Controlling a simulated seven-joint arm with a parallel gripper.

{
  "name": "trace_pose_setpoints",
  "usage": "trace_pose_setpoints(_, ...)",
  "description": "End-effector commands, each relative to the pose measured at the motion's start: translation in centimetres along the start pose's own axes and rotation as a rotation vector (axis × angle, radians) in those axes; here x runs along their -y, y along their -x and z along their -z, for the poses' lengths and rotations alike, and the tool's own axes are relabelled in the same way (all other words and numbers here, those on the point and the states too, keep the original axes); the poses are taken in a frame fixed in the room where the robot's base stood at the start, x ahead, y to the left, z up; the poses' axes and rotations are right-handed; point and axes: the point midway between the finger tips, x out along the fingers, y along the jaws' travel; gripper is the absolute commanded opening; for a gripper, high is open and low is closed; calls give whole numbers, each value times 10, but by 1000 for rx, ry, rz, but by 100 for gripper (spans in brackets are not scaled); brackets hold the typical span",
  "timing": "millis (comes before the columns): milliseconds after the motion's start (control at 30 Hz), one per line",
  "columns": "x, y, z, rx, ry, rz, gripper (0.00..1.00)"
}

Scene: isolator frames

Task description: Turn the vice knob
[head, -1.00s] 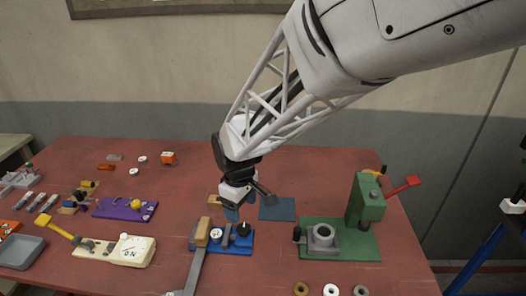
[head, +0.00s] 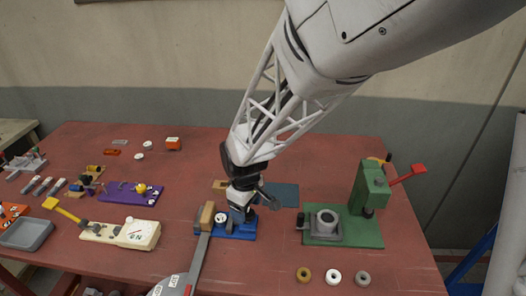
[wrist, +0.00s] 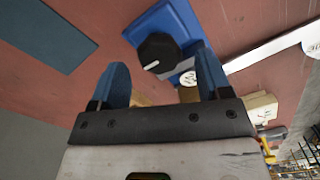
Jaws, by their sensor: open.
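A black round knob (wrist: 158,52) with a white pointer line stands on a blue base (wrist: 178,20) in the wrist view. My gripper (wrist: 161,60) is open, with its two blue fingers on either side of the knob's place in that picture. The knob lies ahead of the fingers, and I cannot tell whether they touch it. In the head view my gripper (head: 240,210) is low over the blue base (head: 238,233) and mostly hides the knob. A white dial and a wooden block (head: 207,215) sit left of it on the same fixture.
A green press (head: 368,195) with a red lever stands to the right. A cream gauge box (head: 140,233) and a purple base (head: 118,192) are to the left. A grey-and-white lever arm (head: 199,262) runs forward from the fixture. Three rings lie at the front right.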

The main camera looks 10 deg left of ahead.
Motion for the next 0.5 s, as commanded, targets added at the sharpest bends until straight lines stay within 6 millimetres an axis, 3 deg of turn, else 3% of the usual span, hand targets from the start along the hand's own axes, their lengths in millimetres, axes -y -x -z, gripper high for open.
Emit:
trace_pose_setpoints(200, 0, -13, 0, 1, 0, 1, 71)
trace_pose_setpoints(500, 0, -15, 0, 0, 0, 0, 71)
